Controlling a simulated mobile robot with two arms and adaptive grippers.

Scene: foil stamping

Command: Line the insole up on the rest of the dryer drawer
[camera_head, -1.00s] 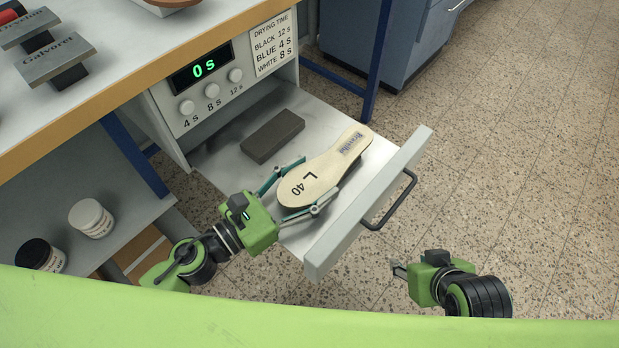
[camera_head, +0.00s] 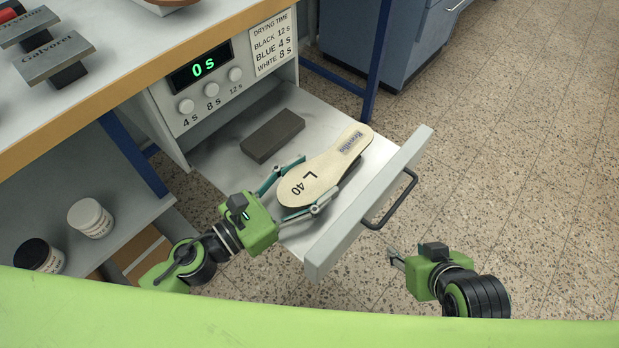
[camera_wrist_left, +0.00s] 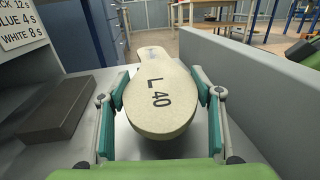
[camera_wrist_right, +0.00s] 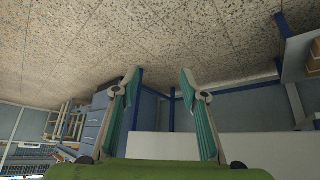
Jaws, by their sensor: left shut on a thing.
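The insole (camera_head: 318,172) is pale, marked "L 40" at its near end and with small lettering at its far end. It lies over the open dryer drawer (camera_head: 222,168), slanting away to the right. My left gripper (camera_head: 308,181) is shut on its near end, one finger along each side; the left wrist view shows the insole (camera_wrist_left: 162,105) between the fingers (camera_wrist_left: 163,103). A dark block (camera_head: 272,136) lies on the drawer floor left of the insole. A dark patch shows under the insole's right edge; I cannot tell if it is a rest or shadow. My right gripper (camera_head: 393,254) is open and empty.
The drawer front (camera_head: 368,205) with its black handle (camera_head: 392,202) stands right of the insole. The dryer panel (camera_head: 205,85) reads "0 s". Jars (camera_head: 90,218) stand on a lower shelf at left. Open floor lies to the right.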

